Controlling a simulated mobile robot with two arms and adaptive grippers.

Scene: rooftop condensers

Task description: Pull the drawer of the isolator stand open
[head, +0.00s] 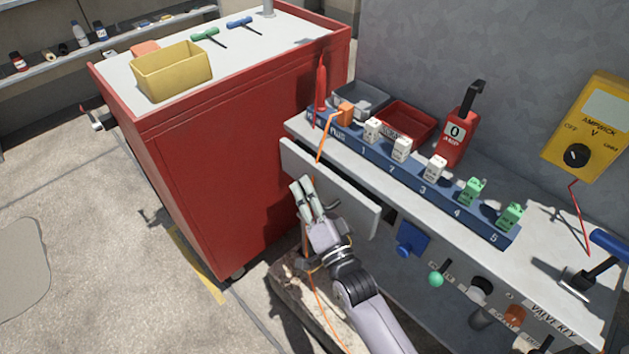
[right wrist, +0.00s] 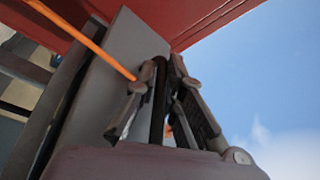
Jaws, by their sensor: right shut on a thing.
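The isolator stand's grey top (head: 545,255) runs along the wall at the right. Its drawer front (head: 350,200) is a pale grey panel at the left end, which seems to stand out a little from the stand. My right gripper (head: 303,188) is at the left part of this front. In the right wrist view my right gripper (right wrist: 165,95) is shut around a dark upright bar, the drawer handle (right wrist: 159,105), beside the grey drawer front (right wrist: 115,75). The fingers hide most of the handle in the head view. My left gripper is not in view.
A red cabinet (head: 220,170) stands close on the left. An orange cord (head: 322,150) hangs down past the drawer front and my gripper. A blue numbered rail (head: 405,178) with white and green blocks lies on the stand. Open floor lies at the far left.

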